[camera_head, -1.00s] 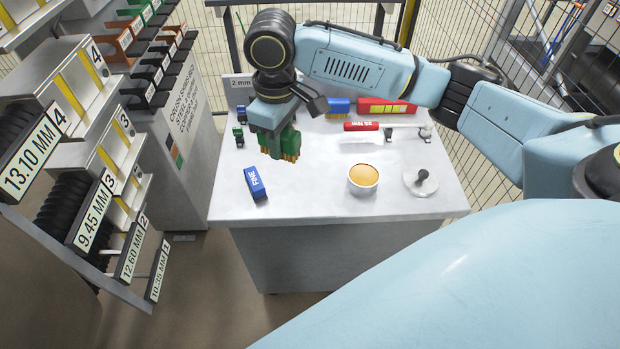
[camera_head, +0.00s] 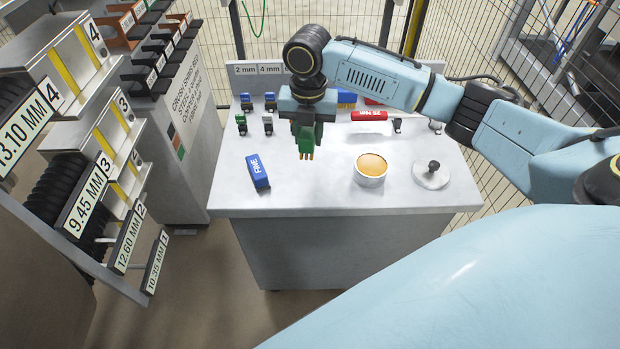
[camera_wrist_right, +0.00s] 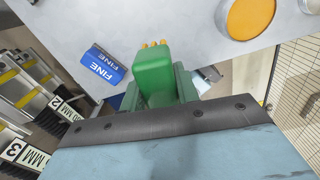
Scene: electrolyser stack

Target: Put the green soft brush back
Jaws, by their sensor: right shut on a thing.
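The green soft brush (camera_head: 305,141) hangs from my right gripper (camera_head: 307,122), bristles down, above the middle of the grey worktable (camera_head: 320,195). The right gripper is shut on it. In the right wrist view the green brush (camera_wrist_right: 156,75) sits between the fingers, its tan bristle tips pointing away from the wrist. The brush looks clear of the table top. My left gripper is not in view.
A blue block marked FINE (camera_head: 257,171) lies left of the brush. A bowl of orange paste (camera_head: 371,169) and a round lid with a knob (camera_head: 432,174) stand to the right. Small blue, green and grey clips, a red tool (camera_head: 368,116) and a blue brush (camera_head: 347,97) are behind.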

